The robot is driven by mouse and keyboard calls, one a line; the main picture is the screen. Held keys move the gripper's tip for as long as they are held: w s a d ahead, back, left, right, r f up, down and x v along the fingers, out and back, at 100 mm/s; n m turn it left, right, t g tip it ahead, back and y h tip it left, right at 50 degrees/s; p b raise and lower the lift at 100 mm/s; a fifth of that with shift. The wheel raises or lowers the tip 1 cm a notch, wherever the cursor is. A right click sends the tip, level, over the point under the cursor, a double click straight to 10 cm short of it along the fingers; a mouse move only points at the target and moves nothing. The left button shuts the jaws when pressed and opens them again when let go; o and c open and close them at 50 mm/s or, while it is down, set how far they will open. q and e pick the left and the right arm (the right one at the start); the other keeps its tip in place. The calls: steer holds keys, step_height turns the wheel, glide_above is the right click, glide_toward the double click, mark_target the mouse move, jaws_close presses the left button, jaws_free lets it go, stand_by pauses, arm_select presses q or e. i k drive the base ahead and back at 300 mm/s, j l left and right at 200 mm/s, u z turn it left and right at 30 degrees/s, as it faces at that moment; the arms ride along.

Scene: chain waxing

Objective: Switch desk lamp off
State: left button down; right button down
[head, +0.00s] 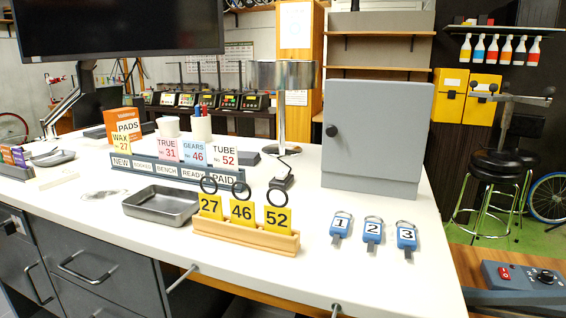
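The desk lamp has a silver drum shade (283,74) on a straight metal stem (280,118). It stands upright toward the back of the white table, left of the grey cabinet. Whether it is lit is not clear; no distinct glow shows under the shade. A dark cord runs from the lamp's foot to a small black piece (282,183) lying on the table, which looks like a cord switch; its position is too small to tell. Neither of my grippers is in view.
A wooden rack (250,236) with yellow tags 27, 46 and 52 stands in front of the cord. A labelled strip (146,164) and a metal tray (162,204) lie left. Blue key tags (372,231) lie right. The grey cabinet (376,135) blocks the back right.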

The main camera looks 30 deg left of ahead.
mark_target(282, 175)
steer(key=k+l, duration=0.1)
steer(key=l, duration=0.3)
steer(key=k+l, duration=0.15)
steer(key=l, duration=0.25)
steer(key=k+l, duration=0.1)
steer(key=l, duration=0.3)
steer(key=k+l, duration=0.15)
steer(key=l, duration=0.25)
